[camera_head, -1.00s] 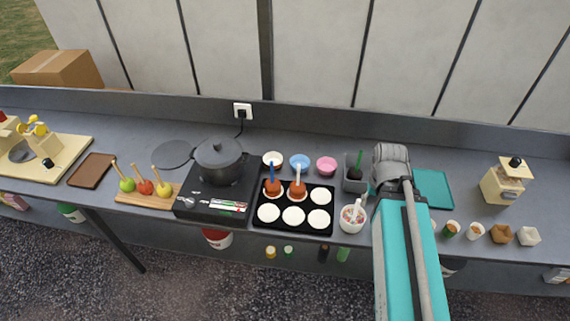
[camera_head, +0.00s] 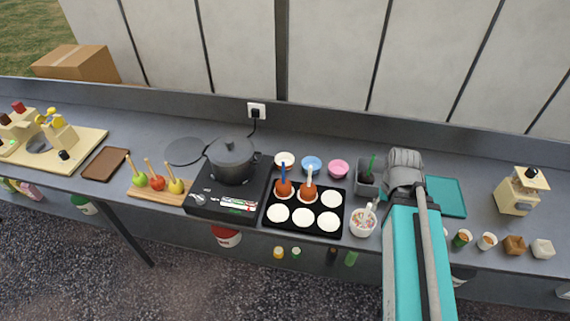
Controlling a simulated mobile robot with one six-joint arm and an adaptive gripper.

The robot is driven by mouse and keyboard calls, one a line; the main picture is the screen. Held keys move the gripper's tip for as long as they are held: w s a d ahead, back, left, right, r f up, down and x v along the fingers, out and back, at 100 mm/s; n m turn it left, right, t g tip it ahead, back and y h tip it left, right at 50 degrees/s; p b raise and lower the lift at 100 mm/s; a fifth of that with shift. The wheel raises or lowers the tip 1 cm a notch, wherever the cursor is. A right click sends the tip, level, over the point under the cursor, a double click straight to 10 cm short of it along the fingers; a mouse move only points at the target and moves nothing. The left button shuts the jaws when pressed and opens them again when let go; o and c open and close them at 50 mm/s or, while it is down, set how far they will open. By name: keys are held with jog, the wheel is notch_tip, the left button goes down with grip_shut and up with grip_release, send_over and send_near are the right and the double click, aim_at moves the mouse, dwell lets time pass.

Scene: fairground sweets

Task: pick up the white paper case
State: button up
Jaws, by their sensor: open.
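The white paper case (camera_head: 284,160) is a small round cup on the grey counter, behind the black tray (camera_head: 272,228). It is the leftmost of a row of three, beside a blue case (camera_head: 311,164) and a pink case (camera_head: 338,168). It stands upright and its opening faces up. Nothing is touching it that I can see. My arm reaches over the counter at the right, well to the right of the case. The gripper itself is hidden behind the grey wrist, so its jaws do not show.
Toffee apples with sticks (camera_head: 308,193) stand in the tray in front of the cases. A black pot (camera_head: 231,161) on a hob is to the left. A grey container (camera_head: 366,184) and a sprinkle tub (camera_head: 363,224) are near my arm. A wall runs behind the counter.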

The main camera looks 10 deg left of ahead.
notch_tip(320, 180, down, 8)
jog(key=b, duration=0.7)
jog(key=shift+r, duration=0.25)
jog(key=shift+o, duration=0.3)
jog(key=shift+s, duration=0.1)
